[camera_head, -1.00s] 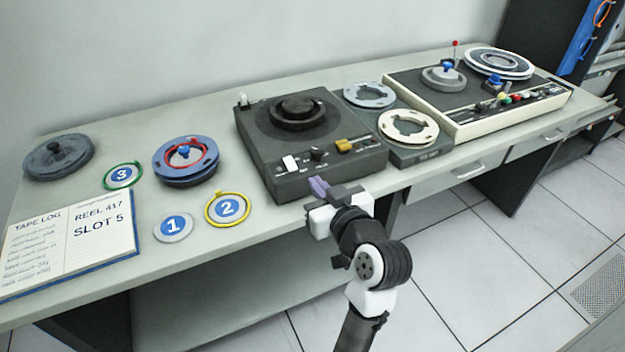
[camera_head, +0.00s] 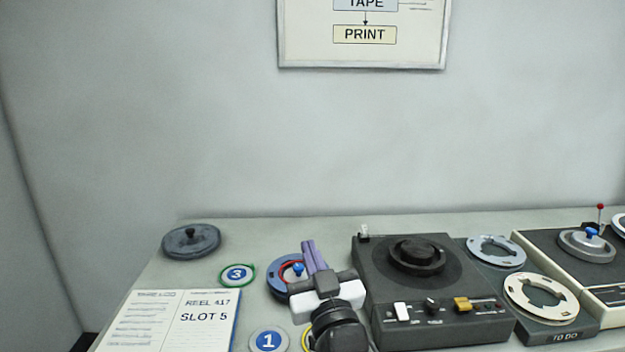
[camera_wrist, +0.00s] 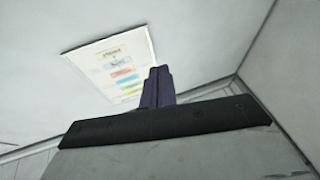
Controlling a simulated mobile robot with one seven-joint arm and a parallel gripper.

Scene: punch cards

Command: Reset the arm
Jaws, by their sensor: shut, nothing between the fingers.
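My gripper (camera_head: 314,256) is in the lower middle of the head view, in front of the blue reel with the red ring (camera_head: 280,280), and hides part of it. Its purple fingers are together with nothing between them, and they point up and away toward the wall. In the wrist view the shut fingers (camera_wrist: 157,87) show at the centre. Behind them are the bare wall and a wall chart (camera_wrist: 112,68). My gripper is apart from the things on the desk, as far as I can tell.
A dark tape machine (camera_head: 440,320) stands just right of my gripper. Left are the log book (camera_head: 215,298), the green-ringed disc 3 (camera_head: 238,274), disc 1 (camera_head: 268,341) and a dark reel (camera_head: 191,240). Two pale reels (camera_head: 545,295) and a cream-edged machine (camera_head: 540,245) stand right.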

